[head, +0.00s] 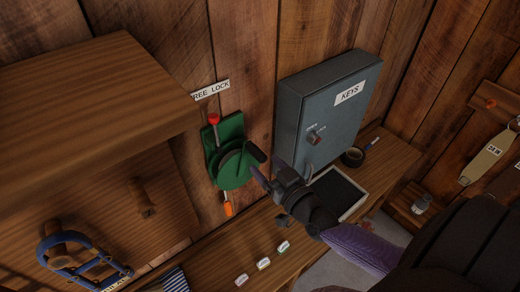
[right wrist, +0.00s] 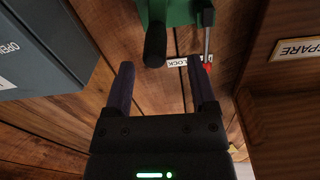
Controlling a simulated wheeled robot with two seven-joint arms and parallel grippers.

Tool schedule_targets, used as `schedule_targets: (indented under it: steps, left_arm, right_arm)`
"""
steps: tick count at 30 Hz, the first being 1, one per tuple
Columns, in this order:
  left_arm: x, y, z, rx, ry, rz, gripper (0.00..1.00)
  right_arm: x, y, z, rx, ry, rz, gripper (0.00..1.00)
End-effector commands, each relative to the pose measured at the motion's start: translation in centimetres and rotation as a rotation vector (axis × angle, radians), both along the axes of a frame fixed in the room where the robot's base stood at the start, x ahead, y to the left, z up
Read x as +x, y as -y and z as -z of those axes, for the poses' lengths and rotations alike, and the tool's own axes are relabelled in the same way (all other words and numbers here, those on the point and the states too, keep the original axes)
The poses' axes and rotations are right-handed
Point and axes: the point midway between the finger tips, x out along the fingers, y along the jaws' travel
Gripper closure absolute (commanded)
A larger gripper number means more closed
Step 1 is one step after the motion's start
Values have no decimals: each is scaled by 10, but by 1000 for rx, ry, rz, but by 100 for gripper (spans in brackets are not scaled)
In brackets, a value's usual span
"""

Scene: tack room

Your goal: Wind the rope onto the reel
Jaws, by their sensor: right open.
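The green reel (head: 231,165) is mounted on the plank wall, with a dark drum and a black crank knob; its edge also shows in the right wrist view (right wrist: 178,12). A metal lever with a red tip (head: 214,118) stands at its top, by a partly hidden label ending in "REE LOCK" (head: 211,90). An orange piece (head: 228,209) hangs below the reel; I cannot make out the rope itself. My right gripper (head: 266,174) is open and empty beside the reel. In the right wrist view its fingers (right wrist: 160,62) point toward the black crank knob (right wrist: 155,45), which is not gripped. My left gripper is out of view.
A grey-blue KEYS box (head: 300,105) juts from the wall right of the reel. A wooden cabinet (head: 95,85) juts out at the left. A blue halter (head: 55,250) hangs lower left.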

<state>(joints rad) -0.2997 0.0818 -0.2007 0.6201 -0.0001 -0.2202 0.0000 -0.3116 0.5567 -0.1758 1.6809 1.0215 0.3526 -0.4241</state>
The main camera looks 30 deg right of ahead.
Motion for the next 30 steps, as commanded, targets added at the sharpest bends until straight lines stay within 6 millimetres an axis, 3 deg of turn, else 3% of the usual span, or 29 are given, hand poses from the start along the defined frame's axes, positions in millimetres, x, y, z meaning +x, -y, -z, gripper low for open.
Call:
schedule_targets:
  steps: [6, 17, 20, 27, 28, 30]
  left_arm:
    - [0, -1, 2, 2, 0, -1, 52]
    - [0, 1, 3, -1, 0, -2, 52]
    - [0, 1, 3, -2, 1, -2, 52]
    - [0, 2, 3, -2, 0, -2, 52]
    - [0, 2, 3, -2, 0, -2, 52]
    - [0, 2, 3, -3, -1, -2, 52]
  right_arm:
    - [38, -1, 1, 1, 1, 0, 27]
    - [48, -2, 0, 1, -1, 0, 27]
    - [48, -1, 0, 1, -2, 0, 44]
    - [48, -1, 0, 1, -2, 0, 95]
    - [48, -1, 0, 1, -2, 0, 100]
    - [48, -1, 0, 1, -2, 0, 100]
